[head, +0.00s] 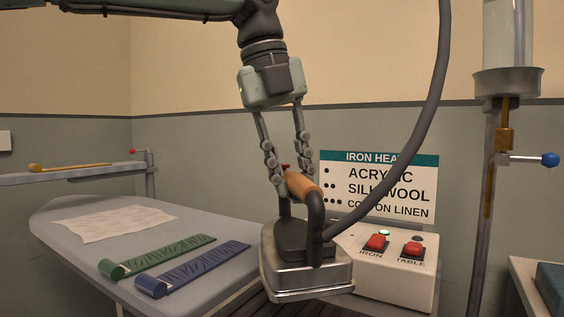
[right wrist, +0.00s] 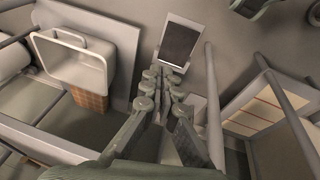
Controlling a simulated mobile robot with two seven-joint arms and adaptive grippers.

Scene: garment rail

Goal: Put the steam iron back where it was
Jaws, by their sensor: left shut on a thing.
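The steam iron (head: 305,268) has a metal sole, a dark body and an orange-brown grip on its handle. It shows at the lower middle of the head view, in front of the white control box. My left gripper (head: 287,180) comes down from above and is shut on the iron's handle. Dark slats (head: 258,308) show under the iron; whether the sole touches them I cannot tell. In the right wrist view my right gripper (right wrist: 160,76) has its fingertips close together with nothing visible between them; whether it is fully shut is unclear.
A grey hose arches down to the iron. The control box (head: 389,275) has two red switches, and a sign (head: 379,187) stands behind. The ironing board (head: 75,222) holds a pale cloth and green and blue strips. A post (head: 487,220) stands right. A white basket (right wrist: 75,60) shows in the right wrist view.

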